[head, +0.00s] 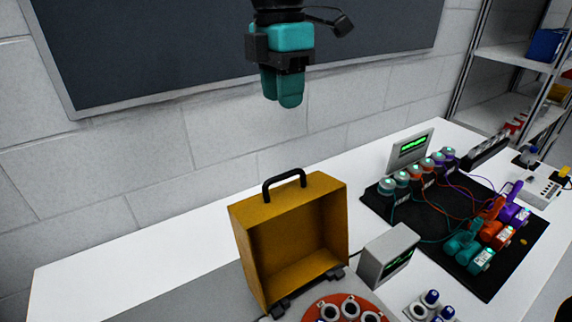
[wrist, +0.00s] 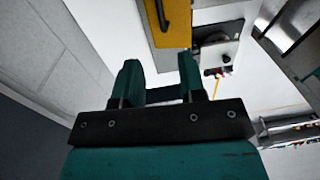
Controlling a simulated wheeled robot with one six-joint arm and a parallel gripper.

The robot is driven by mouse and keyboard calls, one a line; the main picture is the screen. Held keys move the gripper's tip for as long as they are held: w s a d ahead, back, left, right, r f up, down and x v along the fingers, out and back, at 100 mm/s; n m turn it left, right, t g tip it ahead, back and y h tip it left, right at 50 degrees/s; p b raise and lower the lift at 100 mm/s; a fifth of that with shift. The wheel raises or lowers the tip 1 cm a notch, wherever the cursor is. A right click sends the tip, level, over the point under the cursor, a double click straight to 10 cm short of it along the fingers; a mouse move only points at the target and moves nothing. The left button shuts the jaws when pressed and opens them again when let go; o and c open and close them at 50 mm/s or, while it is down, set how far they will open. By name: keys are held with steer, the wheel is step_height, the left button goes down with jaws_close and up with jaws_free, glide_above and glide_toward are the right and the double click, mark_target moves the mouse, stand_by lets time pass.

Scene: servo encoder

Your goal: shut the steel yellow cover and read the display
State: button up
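The yellow cover (head: 291,238) stands raised on edge on the white table, its hollow inside facing front. A black handle (head: 284,181) is on its top edge and dark hinges are at its lower edge. A small grey display box (head: 386,256) with green characters stands right of the cover; the characters are too small to read. My gripper (head: 283,104) is high above and behind the cover, not touching it. In the wrist view my gripper (wrist: 160,74) has its teal fingers apart with nothing between them; the yellow cover (wrist: 172,30) shows beyond, at the top.
An orange-red disc (head: 345,303) with several round parts lies in front of the cover. A black mat (head: 459,230) with coloured servos, wires and a second display (head: 410,151) is to the right. A wall with a dark board (head: 180,50) is behind. The table's left part is clear.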

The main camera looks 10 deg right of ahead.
steer(key=f, duration=0.4)
steer(key=f+p, duration=0.1)
steer(key=f, duration=0.4)
steer(key=s+f+p, duration=0.1)
steer(key=f, duration=0.4)
steer(key=shift+d, duration=0.2)
steer(key=shift+c, duration=0.5)
jaws_close()
